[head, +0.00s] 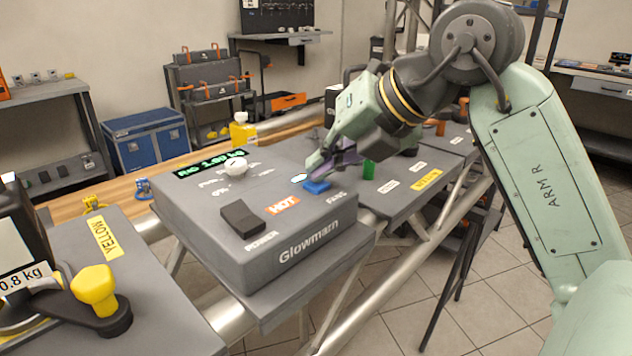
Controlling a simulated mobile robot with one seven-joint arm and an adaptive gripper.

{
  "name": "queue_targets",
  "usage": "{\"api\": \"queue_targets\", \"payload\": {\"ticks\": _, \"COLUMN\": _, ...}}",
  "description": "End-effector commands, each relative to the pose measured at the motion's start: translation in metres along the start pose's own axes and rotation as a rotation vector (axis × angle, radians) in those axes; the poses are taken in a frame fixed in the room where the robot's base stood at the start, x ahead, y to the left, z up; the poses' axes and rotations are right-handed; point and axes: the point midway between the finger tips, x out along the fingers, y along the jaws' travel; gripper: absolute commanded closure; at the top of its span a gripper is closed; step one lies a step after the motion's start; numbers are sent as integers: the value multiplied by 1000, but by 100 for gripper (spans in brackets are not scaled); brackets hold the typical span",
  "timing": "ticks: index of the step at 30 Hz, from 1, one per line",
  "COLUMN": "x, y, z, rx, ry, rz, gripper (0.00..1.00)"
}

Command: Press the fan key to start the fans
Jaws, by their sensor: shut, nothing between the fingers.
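The grey Glowmarn console (255,245) sits on the bench in the head view. Its blue key (316,187) is at the right of the top face, close to the FANS label. My gripper (312,172) is shut and empty, with its fingertips right over the blue key. I cannot tell whether they touch it or whether the key is pushed down. A pale lit oval (299,178) shows just left of the fingertips. A black POWER rocker (242,218) is at the front left, beside an orange HOT label (282,205). A green-lit display (209,163) is at the back.
A white round knob (236,166) stands on the console top. A yellow-knobbed lever (96,290) is at the front left.

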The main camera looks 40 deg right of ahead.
Motion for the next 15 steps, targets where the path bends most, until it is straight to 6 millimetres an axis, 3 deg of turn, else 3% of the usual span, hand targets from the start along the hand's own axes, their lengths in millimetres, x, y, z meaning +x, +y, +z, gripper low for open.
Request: {"api": "queue_targets", "payload": {"ticks": 15, "x": -6, "y": 4, "z": 4, "rx": 0, "ry": 1, "rz": -1, "gripper": 100}}
